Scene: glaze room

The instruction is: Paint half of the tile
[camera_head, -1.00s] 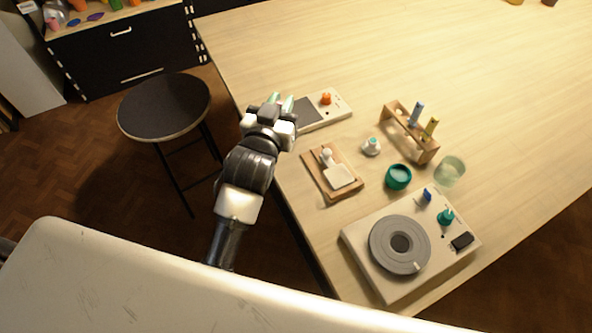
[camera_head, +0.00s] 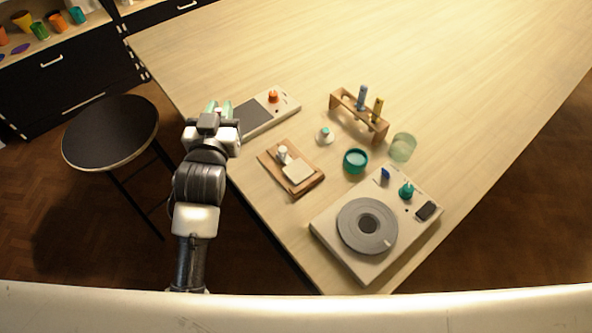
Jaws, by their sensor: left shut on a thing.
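A small white tile (camera_head: 298,172) lies on a wooden board (camera_head: 307,187) near the table's left edge. A white knob-like piece (camera_head: 283,155) stands at the tile's upper left. A teal pot (camera_head: 355,160) stands right of the board. A wooden rack (camera_head: 345,103) holds a blue-handled tool (camera_head: 361,97) and a yellow-handled tool (camera_head: 377,110). My left gripper (camera_head: 219,107), with pale green fingertips, is at the table's left edge, up and left of the board. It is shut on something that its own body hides. My right gripper is not in view.
A flat device with an orange knob (camera_head: 273,97) lies right beside the gripper. A black stool (camera_head: 110,132) is at left. The far table is clear.

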